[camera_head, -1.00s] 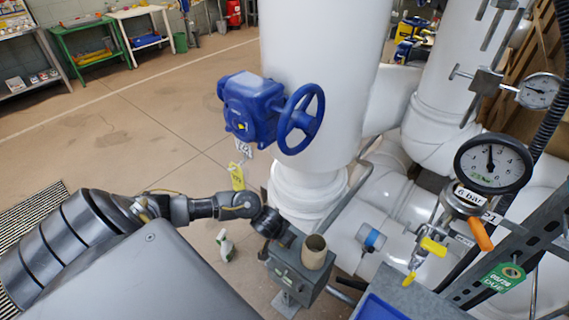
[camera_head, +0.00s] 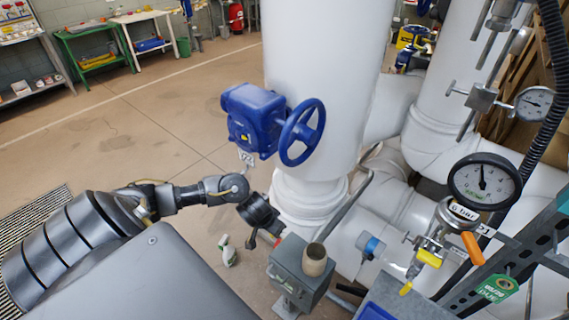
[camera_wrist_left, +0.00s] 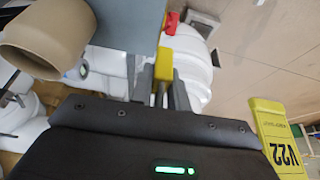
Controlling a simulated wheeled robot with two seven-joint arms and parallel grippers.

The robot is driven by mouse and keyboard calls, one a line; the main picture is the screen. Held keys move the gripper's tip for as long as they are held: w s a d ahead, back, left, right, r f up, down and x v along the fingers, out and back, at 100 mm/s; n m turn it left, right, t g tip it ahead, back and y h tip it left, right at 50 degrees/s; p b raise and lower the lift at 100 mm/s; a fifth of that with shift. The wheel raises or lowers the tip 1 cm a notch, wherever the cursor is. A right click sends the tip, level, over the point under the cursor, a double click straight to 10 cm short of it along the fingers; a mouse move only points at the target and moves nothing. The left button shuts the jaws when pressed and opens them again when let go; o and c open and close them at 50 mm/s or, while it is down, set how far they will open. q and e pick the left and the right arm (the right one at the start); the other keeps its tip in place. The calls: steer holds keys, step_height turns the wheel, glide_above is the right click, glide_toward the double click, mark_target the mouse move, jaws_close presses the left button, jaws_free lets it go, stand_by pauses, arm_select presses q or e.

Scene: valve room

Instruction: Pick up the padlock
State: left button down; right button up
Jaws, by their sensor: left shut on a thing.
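In the left wrist view a small yellow block, which I take to be the padlock (camera_wrist_left: 164,64), shows at the tips of my left gripper (camera_wrist_left: 160,92). Thin pale metal bars, perhaps its shackle, lie between the two grey fingers. The gripper is shut on it. In the head view my left gripper (camera_head: 272,232) is just above and left of the grey box (camera_head: 298,274), and the padlock is too small to make out clearly. A small red piece (camera_wrist_left: 172,22) shows beyond the padlock; what it is I cannot tell. My right gripper is not in view.
A tan cup (camera_head: 315,262) stands on the grey box. The blue handwheel valve (camera_head: 254,118) is above my left gripper, on the white pipe (camera_head: 318,70). A yellow V22 tag (camera_wrist_left: 278,140) is close to the gripper. The pressure gauge (camera_head: 484,182) and frame are at right.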

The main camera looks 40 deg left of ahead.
arm_select(q)
steer(key=s+a+r+b, duration=0.1)
steer(key=s+a+r, duration=0.2)
steer(key=a, duration=0.6)
step_height(320, 180, up, 2)
steer(key=shift+a+r+b, duration=0.15)
steer(key=shift+a+b, duration=0.15)
steer(key=shift+w, duration=0.1)
steer(key=s+d+f+m, duration=0.25)
steer(key=s+d, duration=0.35)
steer(key=d, duration=0.3)
steer(key=d+r+m+h, duration=0.2)
steer(key=d+r+m, duration=0.2)
steer(key=d, duration=0.9)
steer(key=w+d+r+m+g, duration=0.1)
steer(key=w+r+m, duration=0.1)
steer(key=w+r, duration=0.3)
steer(key=w+d+r+m+h, duration=0.1)
steer(key=w+r, duration=0.4)
steer(key=r, duration=0.7)
steer(key=shift+w+d+r+m+g+h, duration=0.2)
steer(key=shift+d+r+m+g+h, duration=0.15)
steer(key=shift+d+m, duration=0.4)
